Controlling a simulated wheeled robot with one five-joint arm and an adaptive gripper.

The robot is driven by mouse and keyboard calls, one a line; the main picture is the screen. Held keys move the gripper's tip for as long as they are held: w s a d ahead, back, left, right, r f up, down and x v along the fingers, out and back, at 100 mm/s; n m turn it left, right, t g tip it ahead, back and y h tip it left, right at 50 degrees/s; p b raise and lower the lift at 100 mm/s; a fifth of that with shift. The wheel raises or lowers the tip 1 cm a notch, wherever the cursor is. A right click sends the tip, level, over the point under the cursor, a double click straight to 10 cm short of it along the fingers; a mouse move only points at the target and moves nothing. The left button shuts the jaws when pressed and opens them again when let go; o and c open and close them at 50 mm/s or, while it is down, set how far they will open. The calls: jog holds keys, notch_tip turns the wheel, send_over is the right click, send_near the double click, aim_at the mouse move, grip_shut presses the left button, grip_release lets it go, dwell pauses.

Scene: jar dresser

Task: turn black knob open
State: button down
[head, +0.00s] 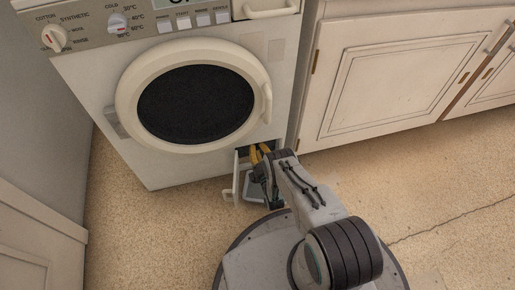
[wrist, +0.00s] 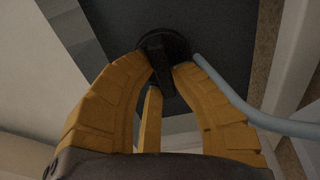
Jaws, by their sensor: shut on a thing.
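The black knob (wrist: 165,48) shows in the wrist view at the top middle, a dark round base with a raised bar. My gripper (wrist: 166,75) has its yellow fingers on either side of the bar, shut on it. In the head view my gripper (head: 258,153) reaches into a small opening low on the right of the washing machine (head: 90,95). The knob is hidden in the head view. The small white flap (head: 238,177) at the opening stands open beside my fingers.
A light blue hose (wrist: 235,103) runs down from beside the knob, right of my fingers. A pale blue tray (head: 256,187) lies below the opening. White cabinets (head: 390,80) stand to the right. The floor (head: 150,235) at left is clear.

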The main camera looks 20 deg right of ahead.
dwell(0.4)
jog(key=c, duration=1.1)
grip_release()
jog(key=shift+d, duration=0.1)
jog(key=shift+o, duration=0.2)
